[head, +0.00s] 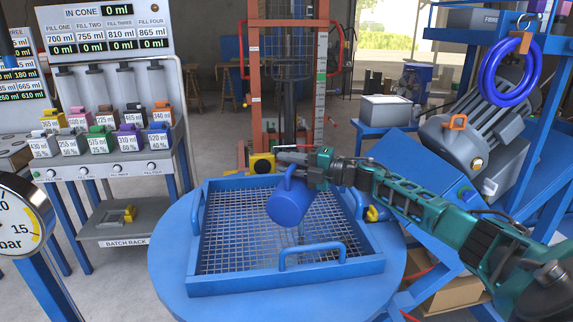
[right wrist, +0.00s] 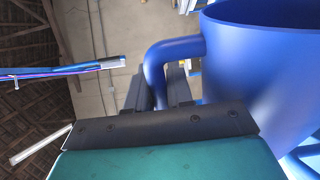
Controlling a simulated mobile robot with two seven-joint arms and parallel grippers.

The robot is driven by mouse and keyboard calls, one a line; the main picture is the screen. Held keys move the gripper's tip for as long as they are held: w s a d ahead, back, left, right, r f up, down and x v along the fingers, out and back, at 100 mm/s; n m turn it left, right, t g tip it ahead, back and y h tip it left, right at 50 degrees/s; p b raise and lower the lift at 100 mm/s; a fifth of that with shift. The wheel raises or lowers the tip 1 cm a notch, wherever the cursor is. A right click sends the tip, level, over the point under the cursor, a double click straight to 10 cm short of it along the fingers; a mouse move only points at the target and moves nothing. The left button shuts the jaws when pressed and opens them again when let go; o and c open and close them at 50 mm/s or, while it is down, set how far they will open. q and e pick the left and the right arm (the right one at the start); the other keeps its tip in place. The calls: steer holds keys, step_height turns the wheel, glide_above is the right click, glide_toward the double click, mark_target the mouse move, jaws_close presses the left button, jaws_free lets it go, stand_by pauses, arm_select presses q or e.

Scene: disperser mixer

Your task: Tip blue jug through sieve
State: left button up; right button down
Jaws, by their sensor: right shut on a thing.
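The blue jug (head: 288,205) hangs tilted above the sieve, its handle uppermost in the head view. Whether anything is flowing from it cannot be told. My right gripper (head: 298,161) is shut on the jug's handle. In the right wrist view the fingers (right wrist: 160,88) close around the handle, and the jug's wall (right wrist: 258,75) fills the right side. The sieve (head: 217,278) is a square blue frame with wire mesh and blue handles. It rests on a round blue top (head: 173,268). The jug hides part of the mesh. My left gripper is not in view.
A dispenser rack (head: 115,172) with small coloured containers and number displays stands at the left. A pressure gauge (head: 18,217) is at the left edge. An orange upright frame (head: 256,110) stands behind the sieve. A blue stand with hose (head: 485,72) is at the right.

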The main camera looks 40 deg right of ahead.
steer(key=shift+r+p, duration=0.85)
steer(key=shift+r, duration=1.2)
